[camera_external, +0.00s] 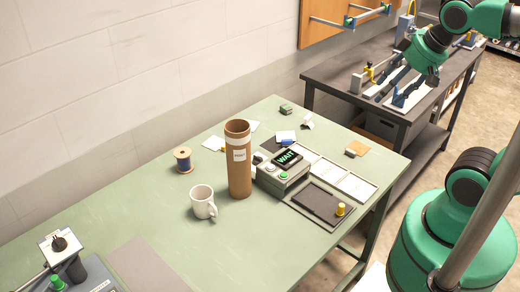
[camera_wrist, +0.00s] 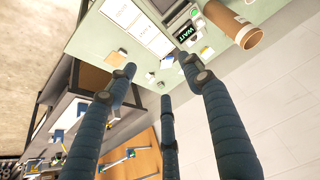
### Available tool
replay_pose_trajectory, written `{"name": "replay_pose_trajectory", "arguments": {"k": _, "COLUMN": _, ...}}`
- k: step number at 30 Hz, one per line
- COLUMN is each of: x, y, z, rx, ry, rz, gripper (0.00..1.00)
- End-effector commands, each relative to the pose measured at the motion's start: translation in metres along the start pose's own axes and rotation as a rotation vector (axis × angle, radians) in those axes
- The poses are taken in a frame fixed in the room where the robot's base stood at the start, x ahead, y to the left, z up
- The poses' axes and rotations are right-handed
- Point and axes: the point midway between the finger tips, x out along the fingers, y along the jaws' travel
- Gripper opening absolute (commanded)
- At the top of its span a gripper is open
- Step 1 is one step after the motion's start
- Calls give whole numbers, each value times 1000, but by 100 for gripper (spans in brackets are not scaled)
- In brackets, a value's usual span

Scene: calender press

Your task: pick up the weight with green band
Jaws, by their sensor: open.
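I cannot make out a weight with a green band for certain. A small brass-yellow piece (camera_external: 340,210) stands on the dark plate at the front right of the green table; no green band shows on it. A small dark greenish block (camera_external: 286,109) lies near the table's back edge, too small to identify. My gripper (camera_external: 393,90) is at the upper right in the external view, by the dark bench and away from both pieces. In the wrist view my gripper (camera_wrist: 160,78) has its dark blue fingers spread, with nothing held between them.
On the green table (camera_external: 130,190) stand a tall cardboard tube (camera_external: 238,170), a white mug (camera_external: 202,203), a thread spool (camera_external: 183,160) and a device reading WAIT (camera_external: 284,175). White panels (camera_external: 328,172) lie beside it. A dark bench (camera_external: 330,73) stands behind.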

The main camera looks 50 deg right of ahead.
Motion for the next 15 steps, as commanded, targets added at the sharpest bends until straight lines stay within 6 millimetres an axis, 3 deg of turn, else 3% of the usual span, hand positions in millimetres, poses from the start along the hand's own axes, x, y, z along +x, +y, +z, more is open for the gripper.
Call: {"name": "replay_pose_trajectory", "arguments": {"k": 15, "x": -1, "y": 1, "z": -9, "rx": -15, "ry": -5, "rz": 2, "gripper": 62}}
